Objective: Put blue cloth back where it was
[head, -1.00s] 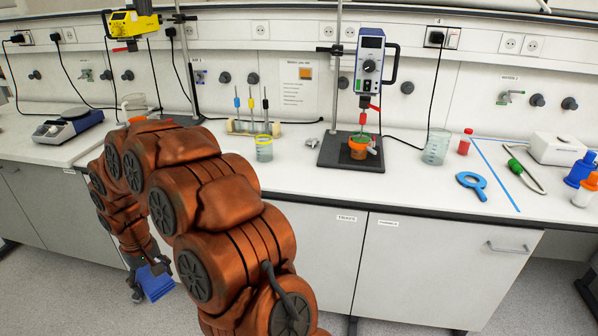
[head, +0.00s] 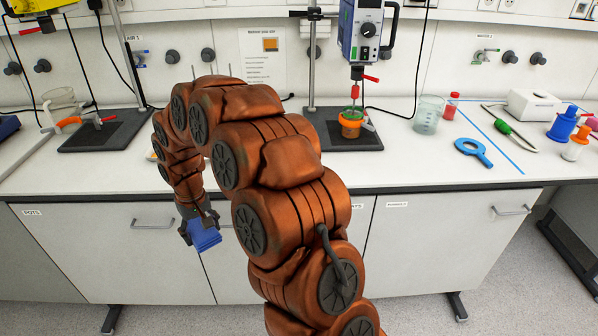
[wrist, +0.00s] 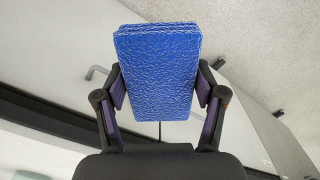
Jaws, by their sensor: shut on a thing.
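The blue cloth (head: 204,236) is a folded, block-shaped blue piece. My gripper (head: 195,224) is shut on it and holds it in the air in front of the cabinet doors, below the bench top. In the wrist view the cloth (wrist: 157,72) has a wrinkled surface and sits between the two fingers of my gripper (wrist: 158,95), which press on its sides. My arm hides part of the bench top behind it in the head view.
The white bench top (head: 420,165) runs across the view. On it are a stirrer stand with an orange pot (head: 350,127), a beaker (head: 428,114), a red-capped bottle (head: 451,106), a blue magnifier (head: 473,151), tongs and a blue bottle (head: 564,123). A cabinet handle (head: 512,211) sticks out.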

